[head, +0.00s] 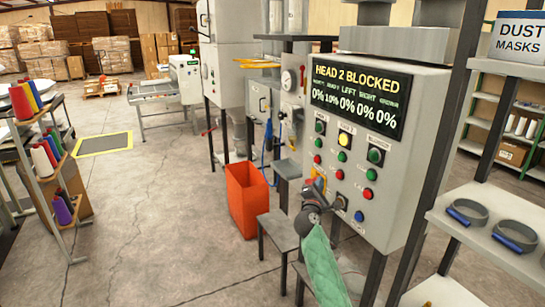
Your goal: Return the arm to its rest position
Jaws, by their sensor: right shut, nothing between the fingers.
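My right gripper (318,187) is in front of the lower left part of the control panel (420,150). It is shut and empty. Its dark wrist shows just below it, and I cannot tell whether the fingertips touch the panel. My left gripper is not in view. The panel's display (357,97) reads "HEAD 2 BLOCKED" above a row of percentages. Below the display are green, red, yellow and blue buttons.
A grey stool (277,232) and an orange bin (247,198) stand left of the panel. A shelf (490,225) with grey rings is close on the right. A thread rack (62,178) stands at far left. The floor between is mostly clear.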

